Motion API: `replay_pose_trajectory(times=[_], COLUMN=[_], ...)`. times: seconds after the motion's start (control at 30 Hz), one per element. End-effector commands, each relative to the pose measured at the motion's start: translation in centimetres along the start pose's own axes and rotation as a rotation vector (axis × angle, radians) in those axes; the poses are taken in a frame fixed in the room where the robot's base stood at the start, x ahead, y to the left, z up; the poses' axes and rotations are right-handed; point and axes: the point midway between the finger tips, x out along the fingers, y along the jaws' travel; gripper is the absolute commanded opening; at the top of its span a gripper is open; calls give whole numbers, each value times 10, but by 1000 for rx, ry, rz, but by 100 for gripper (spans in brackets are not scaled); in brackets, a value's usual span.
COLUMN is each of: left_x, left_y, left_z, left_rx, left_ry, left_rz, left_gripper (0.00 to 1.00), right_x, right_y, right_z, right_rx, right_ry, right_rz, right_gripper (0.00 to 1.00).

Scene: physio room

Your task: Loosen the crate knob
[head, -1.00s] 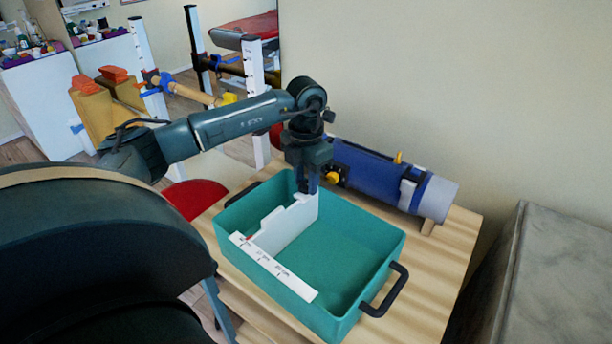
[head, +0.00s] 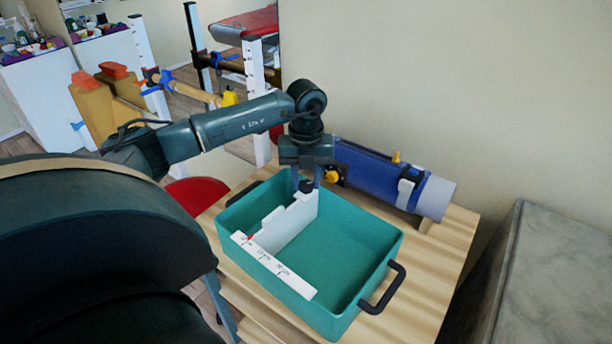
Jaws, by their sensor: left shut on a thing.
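The teal crate (head: 375,225) stands on a light wooden table. A white divider (head: 285,228) stands upright inside it, and a white strip with printed marks (head: 272,266) lies along its near left rim. A small black knob (head: 306,187) sits at the divider's far top end. My left gripper (head: 306,183) points down at that far end, its two fingers shut on the knob from either side. The fingertips partly cover the knob. My right gripper is not in view.
A blue cylinder (head: 372,172) with a yellow knob lies on the table right behind the crate, close to my left gripper. A black handle (head: 384,290) sticks out at the crate's right end. A grey block (head: 560,270) stands at the right. The crate's right part is empty.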

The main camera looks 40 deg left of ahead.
Motion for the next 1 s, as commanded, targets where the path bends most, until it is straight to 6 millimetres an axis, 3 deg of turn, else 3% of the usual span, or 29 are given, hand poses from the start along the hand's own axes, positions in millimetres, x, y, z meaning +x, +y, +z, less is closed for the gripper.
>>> replay_pose_trajectory(times=[0.37, 0.87, 0.9, 1.0], left_x=[-1, -1, -1, -1], left_y=[0, 0, 0, 0], left_z=[1, 1, 1, 1], left_rx=[-138, -153, -152, -152], left_ry=[-2, -3, -3, -2], left_rz=[-3, -3, -3, -2], left_gripper=[9, 9, 34, 42], right_x=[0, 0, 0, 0], right_y=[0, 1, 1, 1], right_z=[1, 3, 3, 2], right_rx=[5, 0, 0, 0], right_ry=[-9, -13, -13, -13], right_rz=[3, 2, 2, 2], right_gripper=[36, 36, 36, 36])
